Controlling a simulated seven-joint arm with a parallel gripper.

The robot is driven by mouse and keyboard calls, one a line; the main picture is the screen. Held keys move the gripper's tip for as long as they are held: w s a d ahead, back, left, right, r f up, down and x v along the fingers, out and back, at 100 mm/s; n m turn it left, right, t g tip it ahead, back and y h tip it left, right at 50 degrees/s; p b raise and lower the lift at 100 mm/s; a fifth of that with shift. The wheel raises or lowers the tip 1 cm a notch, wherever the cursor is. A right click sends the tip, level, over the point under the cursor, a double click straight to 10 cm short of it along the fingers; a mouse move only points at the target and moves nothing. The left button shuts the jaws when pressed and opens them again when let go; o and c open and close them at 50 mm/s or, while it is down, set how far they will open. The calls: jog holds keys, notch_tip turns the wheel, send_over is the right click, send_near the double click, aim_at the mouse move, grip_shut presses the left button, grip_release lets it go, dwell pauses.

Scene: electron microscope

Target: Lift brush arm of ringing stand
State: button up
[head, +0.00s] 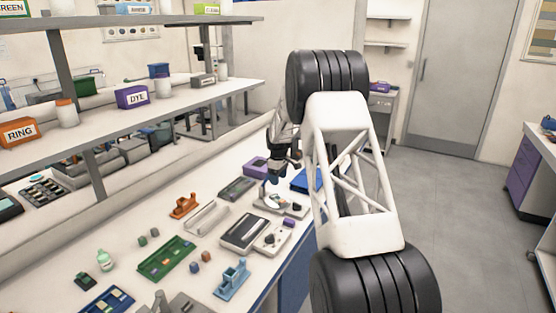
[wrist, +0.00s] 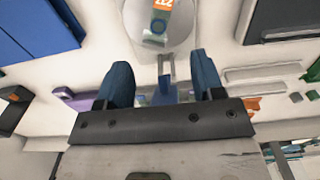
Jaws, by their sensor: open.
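The ringing stand (head: 280,203) appears to be the pale device with a round plate on the bench, below my gripper (head: 275,176) in the head view. A narrow grey and blue part (wrist: 166,80), probably the brush arm, shows between the two dark blue fingers of my gripper (wrist: 162,76). The fingers are apart, one on each side of it. I cannot tell whether either touches it. Its lower end is hidden by the gripper body.
A blue flat object (head: 307,181) and a purple box (head: 256,166) lie close to my gripper. A grey tray (head: 244,232), a green rack (head: 166,258), an orange holder (head: 184,205) and a blue holder (head: 233,279) stand nearer. Shelves (head: 150,101) overhang the bench at left.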

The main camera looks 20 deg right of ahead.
jog(key=s+a+r+m, duration=0.1)
jog(key=s+a+r, duration=0.1)
jog(key=s+r, duration=0.5)
jog(key=s+a+r+m, duration=0.1)
jog(key=s+a+r, duration=0.1)
jog(key=s+r, duration=0.6)
jog(key=shift+s+a+r+t, duration=0.25)
jog(key=shift+a+r+t, duration=0.05)
jog(key=shift+r, duration=0.6)
jog(key=w+d+f+n+t+y, duration=0.1)
jog(key=w+d+f, duration=0.3)
jog(key=w+f, duration=0.2)
jog(key=w+d+f+n+t+y, duration=0.1)
jog(key=w+d+f, duration=0.3)
jog(key=f, duration=0.5)
jog(key=shift+w+f+t+y, duration=0.3)
jog(key=shift+w+y, duration=0.3)
jog(key=shift+w, duration=0.65)
jog(key=shift+x, duration=3.8)
